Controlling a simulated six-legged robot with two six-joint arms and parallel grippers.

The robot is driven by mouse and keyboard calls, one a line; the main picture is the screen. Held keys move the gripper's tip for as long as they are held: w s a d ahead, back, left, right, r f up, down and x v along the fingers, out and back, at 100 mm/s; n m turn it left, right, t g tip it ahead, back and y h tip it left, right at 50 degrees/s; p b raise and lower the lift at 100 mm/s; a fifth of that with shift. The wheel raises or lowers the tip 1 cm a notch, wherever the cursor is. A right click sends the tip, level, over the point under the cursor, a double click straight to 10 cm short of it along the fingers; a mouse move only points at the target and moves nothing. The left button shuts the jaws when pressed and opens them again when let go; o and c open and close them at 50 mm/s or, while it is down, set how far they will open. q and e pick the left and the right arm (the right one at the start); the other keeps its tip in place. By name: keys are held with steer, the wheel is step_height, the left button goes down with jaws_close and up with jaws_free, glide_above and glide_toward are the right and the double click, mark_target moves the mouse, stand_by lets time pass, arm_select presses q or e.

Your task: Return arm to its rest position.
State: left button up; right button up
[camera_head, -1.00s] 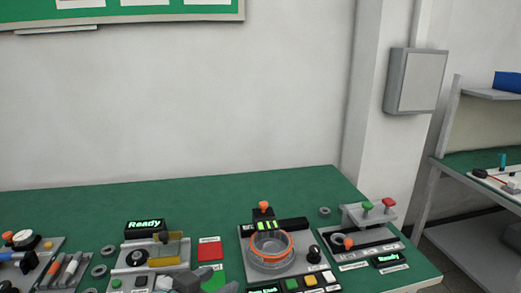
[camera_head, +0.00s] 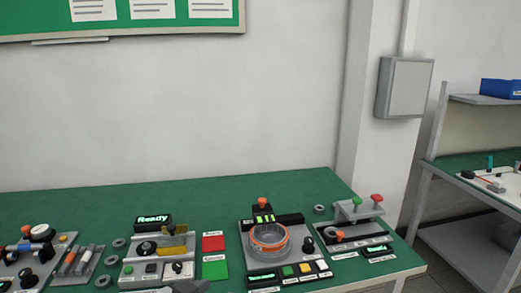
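Part of an arm, grey and dark, shows at the bottom edge of the head view (camera_head: 188,287), in front of the left station; its fingertips cannot be made out. I cannot tell for sure which of my arms it belongs to. No other gripper is in view. The green workbench (camera_head: 90,200) holds a station with a "Ready" display (camera_head: 153,219), and a middle station with a clear round fixture carrying an orange ring (camera_head: 268,236). A right station has a green and a red knob (camera_head: 377,198).
A red pad (camera_head: 213,243) and a green pad (camera_head: 215,270) lie between the stations. Tools and a gauge (camera_head: 40,232) are at the left. Loose grey rings (camera_head: 119,243) lie beside them. The back of the bench is clear. A second bench (camera_head: 470,170) stands at the right.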

arm_select(q)
steer(key=s+a+f+n+g+y+p, duration=0.1)
steer(key=s+f+n+g, duration=0.15)
steer(key=f, duration=0.75)
steer(key=s+a+f+n+g+y+p, duration=0.1)
steer(key=s+f+g+p, duration=0.15)
steer(key=f, duration=0.65)
steer(key=s+f+n+g+y, duration=0.1)
steer(key=s+f+n+g, duration=0.3)
steer(key=s+f, duration=1)
steer(key=shift+s+n+g, duration=0.35)
steer(key=shift+s+g, duration=0.45)
arm_select(e)
steer(key=r, duration=0.4)
steer(key=shift+w+r, duration=0.1)
steer(key=shift+w, duration=0.25)
arm_select(q)
steer(key=shift+a+r, duration=0.1)
arm_select(e)
steer(key=shift+o, duration=0.3)
steer(key=o, duration=0.3)
steer(key=shift+w, duration=0.1)
